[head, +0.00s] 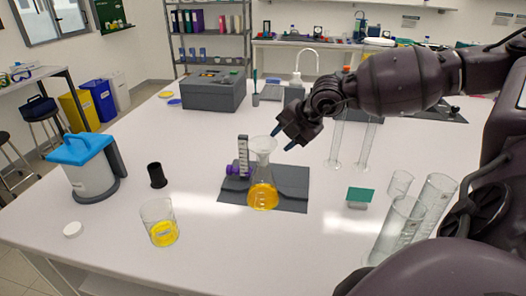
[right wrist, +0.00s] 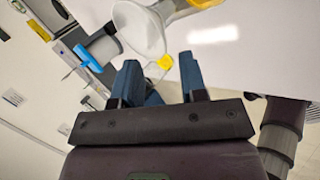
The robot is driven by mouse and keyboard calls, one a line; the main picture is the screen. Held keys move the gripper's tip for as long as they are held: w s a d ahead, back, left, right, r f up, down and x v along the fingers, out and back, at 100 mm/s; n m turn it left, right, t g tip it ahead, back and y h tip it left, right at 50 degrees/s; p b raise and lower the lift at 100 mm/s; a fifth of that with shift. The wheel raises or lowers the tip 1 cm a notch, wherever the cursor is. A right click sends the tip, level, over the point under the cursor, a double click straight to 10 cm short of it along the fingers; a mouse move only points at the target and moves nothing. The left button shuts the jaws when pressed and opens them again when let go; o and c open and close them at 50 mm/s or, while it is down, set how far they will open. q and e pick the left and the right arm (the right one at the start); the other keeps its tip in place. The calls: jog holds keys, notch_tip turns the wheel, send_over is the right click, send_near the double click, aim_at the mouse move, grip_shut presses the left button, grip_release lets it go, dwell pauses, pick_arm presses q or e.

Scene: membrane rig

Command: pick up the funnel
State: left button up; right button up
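The clear funnel (head: 263,146) sits in the top of a conical flask (head: 263,196) with yellow liquid, on a dark mat (head: 292,190). My right gripper (head: 282,139) is just to the right of the funnel, its blue-tipped fingers pointing toward it. In the right wrist view the two fingers (right wrist: 161,75) are spread apart with nothing between them. The funnel's wide mouth (right wrist: 142,28) shows beyond the fingertips, toward the upper left. I cannot tell exactly how wide the gap to it is. My left gripper is not in view.
A stand with a purple clamp (head: 240,165) is close left of the flask. Tall glass cylinders (head: 367,145) stand right of the mat. A green-topped block (head: 360,196) and more glassware (head: 398,232) are nearer right. A beaker (head: 159,222) is front left.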

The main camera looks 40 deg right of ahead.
aim_at(272, 148)
jog(key=shift+w+a+f, duration=0.1)
jog(key=shift+w+f, duration=0.25)
jog(key=shift+f, duration=0.05)
jog(key=x, duration=0.2)
jog(key=p+x, duration=0.1)
jog(key=x, duration=0.1)
jog(key=shift+w+d, duration=0.1)
jog(key=shift+d, duration=0.1)
jog(key=shift+w+f, duration=0.25)
jog(key=shift+f, duration=0.15)
grip_shut()
